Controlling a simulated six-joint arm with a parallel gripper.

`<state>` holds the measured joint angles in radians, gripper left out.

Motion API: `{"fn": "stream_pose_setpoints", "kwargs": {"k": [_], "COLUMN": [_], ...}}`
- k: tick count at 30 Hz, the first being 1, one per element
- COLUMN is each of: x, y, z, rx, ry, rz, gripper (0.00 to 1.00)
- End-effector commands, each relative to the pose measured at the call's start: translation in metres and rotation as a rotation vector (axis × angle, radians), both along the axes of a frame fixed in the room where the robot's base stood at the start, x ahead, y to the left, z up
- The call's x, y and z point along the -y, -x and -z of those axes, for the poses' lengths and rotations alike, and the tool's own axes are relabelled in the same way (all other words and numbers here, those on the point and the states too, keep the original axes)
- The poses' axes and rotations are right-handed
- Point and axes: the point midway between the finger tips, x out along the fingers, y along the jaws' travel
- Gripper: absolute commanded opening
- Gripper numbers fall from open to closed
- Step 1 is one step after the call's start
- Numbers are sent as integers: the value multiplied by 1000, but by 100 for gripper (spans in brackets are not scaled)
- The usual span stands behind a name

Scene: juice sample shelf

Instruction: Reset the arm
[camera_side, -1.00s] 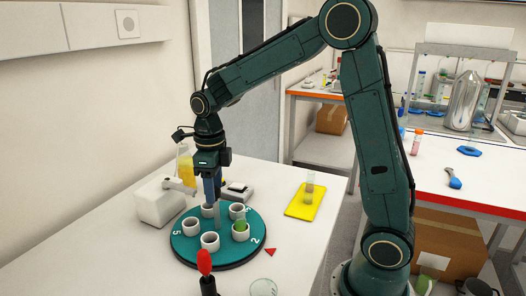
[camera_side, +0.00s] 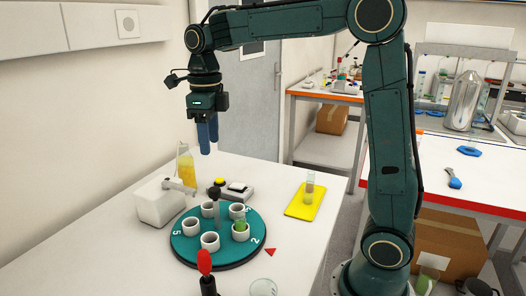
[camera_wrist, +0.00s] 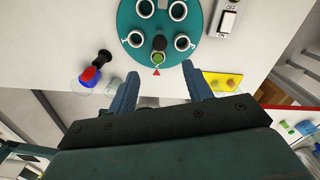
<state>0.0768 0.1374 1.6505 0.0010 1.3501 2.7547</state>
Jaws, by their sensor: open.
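My gripper (camera_side: 207,138) is raised well above the table and holds nothing. In the wrist view its two blue fingers (camera_wrist: 160,85) are spread apart with bare space between them. Below it in the side view is a round teal carousel (camera_side: 182,250) with several white cup holders and a dark-topped post at its middle. One holder, near the mark 2, has a green-filled vial (camera_side: 240,225) in it. The carousel also shows at the top of the wrist view (camera_wrist: 128,20).
A yellow tray (camera_side: 300,210) with a vial lies to the right. A red-topped dark item (camera_side: 205,263) and a clear dish (camera_side: 264,287) are in front.

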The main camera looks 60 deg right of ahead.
Motion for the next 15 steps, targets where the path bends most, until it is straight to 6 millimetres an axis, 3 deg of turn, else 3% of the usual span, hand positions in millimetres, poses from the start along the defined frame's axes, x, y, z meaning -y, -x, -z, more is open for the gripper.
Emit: {"fn": "stream_pose_setpoints", "kwargs": {"k": [6,15], "x": [0,0], "y": [0,0], "z": [-11,-12], "rx": [0,0], "ry": [0,0], "rz": [0,0], "gripper": [50,50]}}
